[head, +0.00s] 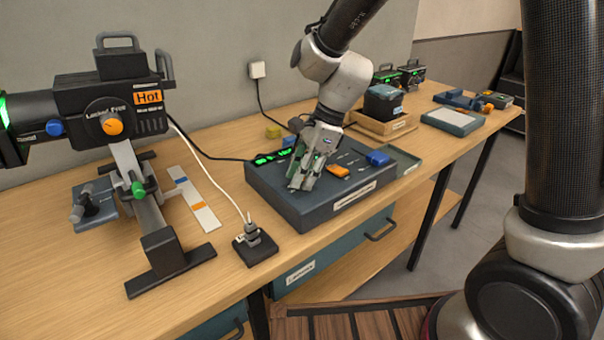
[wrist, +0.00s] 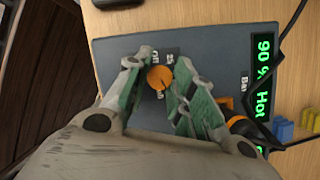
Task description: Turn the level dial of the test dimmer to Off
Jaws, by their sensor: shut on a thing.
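The test dimmer is a dark slanted box (head: 320,205) on the wooden bench. Its level dial is a round orange knob (wrist: 160,78) in the wrist view, with a dark pointer line; the scale lettering around it is partly covered. My gripper (wrist: 157,68) is shut on the dial, one green-padded finger on each side. In the head view my gripper (head: 304,178) hides the dial. The green display (wrist: 264,85) on the box reads "90 %" and "Hot".
An orange control (head: 339,170) and a blue block (head: 378,158) are on the box's right part. A large lamp (head: 110,105) labelled "Hot" stands at left. A black plug block (head: 254,248) sits left of the box. Cables run behind.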

